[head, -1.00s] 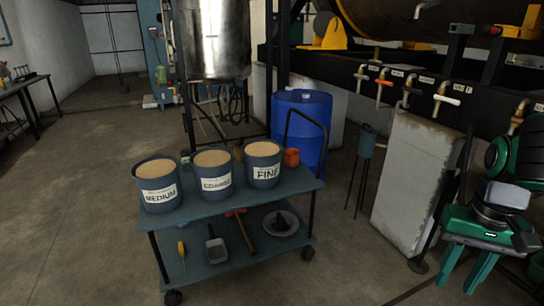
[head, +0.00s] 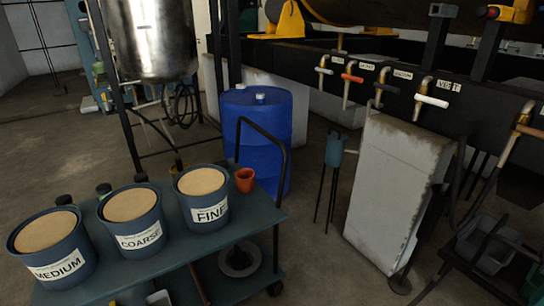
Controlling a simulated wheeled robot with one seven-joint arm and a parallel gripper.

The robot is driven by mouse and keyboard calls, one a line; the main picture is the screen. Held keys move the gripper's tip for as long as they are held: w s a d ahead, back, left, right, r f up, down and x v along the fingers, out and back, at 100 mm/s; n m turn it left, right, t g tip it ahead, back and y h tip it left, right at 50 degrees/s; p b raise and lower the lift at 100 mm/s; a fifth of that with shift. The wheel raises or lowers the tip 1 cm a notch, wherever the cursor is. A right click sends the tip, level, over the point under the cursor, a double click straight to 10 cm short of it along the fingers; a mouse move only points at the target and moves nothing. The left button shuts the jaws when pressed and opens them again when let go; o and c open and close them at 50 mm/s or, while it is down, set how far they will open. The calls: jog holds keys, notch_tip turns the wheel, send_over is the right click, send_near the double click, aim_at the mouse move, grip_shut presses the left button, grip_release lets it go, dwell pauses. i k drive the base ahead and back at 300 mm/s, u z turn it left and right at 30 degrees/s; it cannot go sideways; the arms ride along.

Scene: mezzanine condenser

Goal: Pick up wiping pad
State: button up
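I cannot make out a wiping pad anywhere in the head view. My gripper is not in view. The blue-grey cart (head: 262,227) stands at the lower left. On its top are three buckets of pale granular material: the MEDIUM bucket (head: 55,258), the COARSE bucket (head: 134,232) and the FINE bucket (head: 203,208). A small orange-red cup (head: 245,181) sits beside the FINE bucket.
A blue drum (head: 262,130) stands behind the cart. A row of taps hangs above a pale concrete block (head: 395,190). A dark stand with a grey tray (head: 487,243) is at the right. Bare floor (head: 310,260) lies between the cart and the block.

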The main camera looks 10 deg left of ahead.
aim_at(224, 164)
jog(key=z, duration=0.05)
jog(key=i, duration=1.25)
jog(key=u, duration=0.95)
jog(key=i, duration=0.75)
jog(key=u, duration=0.45)
